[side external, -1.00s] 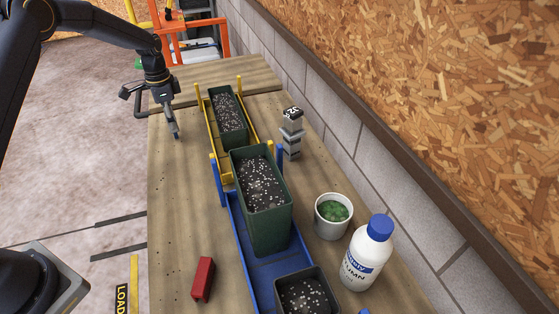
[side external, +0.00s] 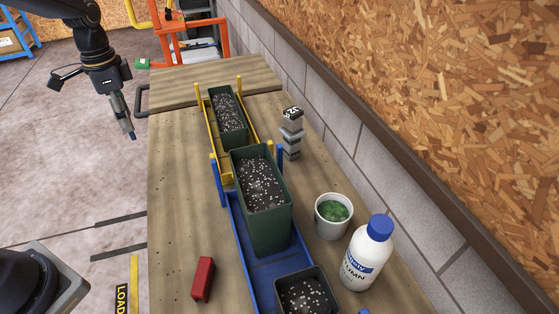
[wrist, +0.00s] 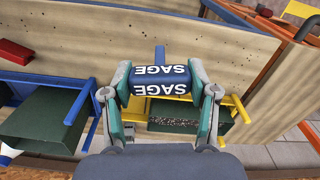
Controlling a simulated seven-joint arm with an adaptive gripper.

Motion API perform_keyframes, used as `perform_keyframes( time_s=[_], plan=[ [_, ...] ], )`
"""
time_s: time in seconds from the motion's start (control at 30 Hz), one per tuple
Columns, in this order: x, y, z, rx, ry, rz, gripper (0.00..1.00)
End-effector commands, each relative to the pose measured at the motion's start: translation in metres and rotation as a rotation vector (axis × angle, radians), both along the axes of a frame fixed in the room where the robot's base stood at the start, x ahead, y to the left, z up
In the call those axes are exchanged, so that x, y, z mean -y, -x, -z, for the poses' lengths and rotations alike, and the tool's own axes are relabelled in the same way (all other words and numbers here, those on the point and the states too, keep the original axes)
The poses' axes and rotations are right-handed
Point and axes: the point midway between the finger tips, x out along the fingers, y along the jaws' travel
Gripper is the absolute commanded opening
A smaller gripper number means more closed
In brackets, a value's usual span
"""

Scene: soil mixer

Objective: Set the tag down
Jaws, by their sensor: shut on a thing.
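The tag (wrist: 160,80) is a dark blue piece with the word SAGE in white on two faces. It sits between the fingers of my gripper (wrist: 160,88) in the wrist view, with both fingers against its ends. In the side view my gripper (side external: 127,125) points down, just left of the bench's left edge, with a small blue tip of the tag (side external: 133,136) showing at its end. Much of the tag is hidden by the fingers there.
The wooden bench (side external: 180,200) has clear room along its left side. A long green planter (side external: 265,225) stands in a blue tray (side external: 240,250); another green planter (side external: 228,118) stands in a yellow tray (side external: 212,125). A red block (side external: 203,280) and white bottle (side external: 365,260) stand nearer.

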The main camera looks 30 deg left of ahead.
Motion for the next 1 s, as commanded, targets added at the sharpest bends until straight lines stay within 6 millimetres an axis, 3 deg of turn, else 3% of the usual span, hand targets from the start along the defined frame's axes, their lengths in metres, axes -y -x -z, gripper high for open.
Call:
perform_keyframes(
  time_s=[0.13,0.4,0.57,0.77,1.0],
  plan=[
    [0.025,0.033,0.004,0.001,0.000,-0.035,0.40],
    [0.101,0.116,-0.001,0.006,-0.002,0.043,0.40],
    [0.126,0.148,-0.004,0.006,-0.001,0.145,0.40],
    [0.138,0.135,-0.003,-0.004,-0.001,0.194,0.40],
    [0.145,0.072,0.026,-0.004,-0.001,0.192,0.40]
  ],
)
